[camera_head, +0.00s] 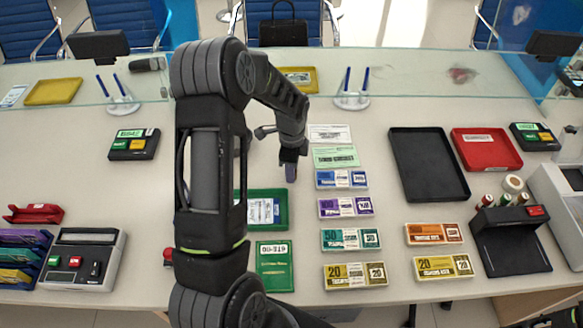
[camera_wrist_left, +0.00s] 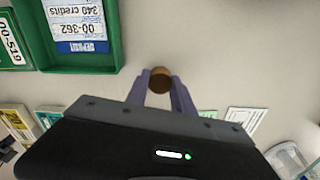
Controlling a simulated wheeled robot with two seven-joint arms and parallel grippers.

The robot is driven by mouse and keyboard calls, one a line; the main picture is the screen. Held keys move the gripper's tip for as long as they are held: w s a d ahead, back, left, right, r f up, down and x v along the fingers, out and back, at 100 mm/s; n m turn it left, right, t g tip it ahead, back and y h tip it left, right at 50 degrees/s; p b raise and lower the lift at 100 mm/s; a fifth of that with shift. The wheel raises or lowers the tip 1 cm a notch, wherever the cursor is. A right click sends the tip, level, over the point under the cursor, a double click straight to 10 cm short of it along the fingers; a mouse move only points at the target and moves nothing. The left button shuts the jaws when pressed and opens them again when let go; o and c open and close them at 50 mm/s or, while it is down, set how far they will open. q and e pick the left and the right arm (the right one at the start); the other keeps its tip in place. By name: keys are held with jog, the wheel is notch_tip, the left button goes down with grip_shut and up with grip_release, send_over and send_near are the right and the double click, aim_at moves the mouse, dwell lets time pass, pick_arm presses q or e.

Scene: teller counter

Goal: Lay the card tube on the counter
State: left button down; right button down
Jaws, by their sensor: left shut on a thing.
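My left gripper (camera_head: 290,172) hangs over the middle of the counter (camera_head: 380,215), left of the note bundles. In the left wrist view its purple fingers (camera_wrist_left: 160,88) are shut on the card tube (camera_wrist_left: 161,77), seen end-on as a round brown end between the fingertips. The pale counter surface shows around the tube. I cannot tell how far the tube is above it. In the head view the tube cannot be made out. My right gripper is not in view.
A green tray (camera_head: 283,222) with a deposit slip and a green book (camera_head: 274,266) lie left of the note bundles (camera_head: 345,207). A black tray (camera_head: 428,165) and red tray (camera_head: 487,149) lie right. A calculator (camera_head: 84,259) stands left.

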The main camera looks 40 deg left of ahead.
pick_arm(q)
jog(key=shift+f, duration=0.1)
jog(key=shift+f+b, duration=0.15)
jog(key=shift+b, duration=0.15)
jog(key=c, duration=1.1)
grip_release()
jog(key=shift+r, duration=0.25)
notch_tip(320, 180, up, 12)
jog(key=b, duration=0.1)
jog(key=shift+b, duration=0.4)
